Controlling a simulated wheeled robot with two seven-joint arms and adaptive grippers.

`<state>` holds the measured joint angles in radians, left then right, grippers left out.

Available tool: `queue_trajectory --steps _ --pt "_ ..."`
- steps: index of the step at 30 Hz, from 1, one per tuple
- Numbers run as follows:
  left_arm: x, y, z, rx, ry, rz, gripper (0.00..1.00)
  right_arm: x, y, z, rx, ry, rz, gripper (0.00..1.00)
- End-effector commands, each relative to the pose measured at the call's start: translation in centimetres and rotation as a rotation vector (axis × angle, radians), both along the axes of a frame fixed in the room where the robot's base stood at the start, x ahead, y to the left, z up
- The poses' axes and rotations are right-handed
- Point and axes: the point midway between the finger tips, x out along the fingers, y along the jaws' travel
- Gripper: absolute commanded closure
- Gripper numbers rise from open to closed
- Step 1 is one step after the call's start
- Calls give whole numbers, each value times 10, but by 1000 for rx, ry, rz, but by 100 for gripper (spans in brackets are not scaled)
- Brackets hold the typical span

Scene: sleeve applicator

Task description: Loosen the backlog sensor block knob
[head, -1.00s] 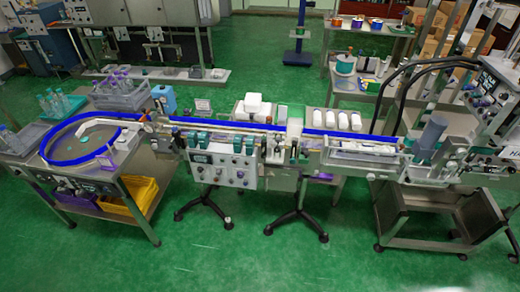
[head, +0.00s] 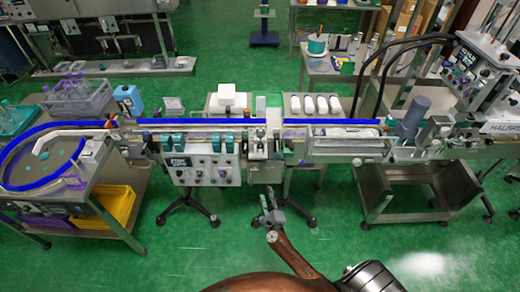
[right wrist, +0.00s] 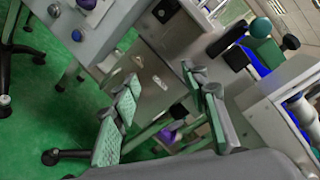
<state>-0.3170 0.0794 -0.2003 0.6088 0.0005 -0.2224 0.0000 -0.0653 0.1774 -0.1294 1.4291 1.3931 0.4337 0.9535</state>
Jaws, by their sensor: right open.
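The conveyor line (head: 210,124) with its blue rail runs across the head view. A metal unit with small dark fittings (head: 259,146) stands at its middle. I cannot tell for certain which fitting is the backlog sensor block knob. In the right wrist view, a rounded teal knob (right wrist: 261,27) and a black knob (right wrist: 291,42) show at the upper right, beyond the fingers. My right gripper (head: 270,199) is below and in front of the metal unit, apart from it. Its padded fingers (right wrist: 168,95) are open and empty. My left gripper is not in view.
A grey control panel (head: 202,169) with knobs stands left of the metal unit. Black stand legs (head: 190,208) are below it. A round feed table (head: 62,185) is at left and a labelling machine (head: 470,75) at right. Green floor (head: 180,250) in front is free.

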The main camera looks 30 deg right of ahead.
Motion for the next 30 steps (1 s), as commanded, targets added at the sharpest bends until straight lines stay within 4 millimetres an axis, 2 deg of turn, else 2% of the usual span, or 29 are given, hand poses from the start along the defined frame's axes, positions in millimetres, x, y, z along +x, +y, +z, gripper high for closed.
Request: queue_trajectory --steps 1,3,6,9,13,17,21,30 --pt "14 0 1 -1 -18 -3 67 19 -5 44 164 -122 -59 59" --pt "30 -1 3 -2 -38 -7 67 35 -8 92 406 -269 -127 59" --pt "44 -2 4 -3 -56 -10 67 48 -9 142 703 -427 -190 59" --pt "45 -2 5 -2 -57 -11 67 54 -6 174 920 -527 -224 59" --pt "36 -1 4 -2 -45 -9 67 58 -1 194 1075 -586 -243 59" --pt "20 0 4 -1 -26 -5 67 67 -4 199 1118 -599 -247 59" --pt "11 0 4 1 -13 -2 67 85 -15 200 1114 -599 -247 59" --pt "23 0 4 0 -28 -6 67 119 -36 198 1113 -596 -246 59"
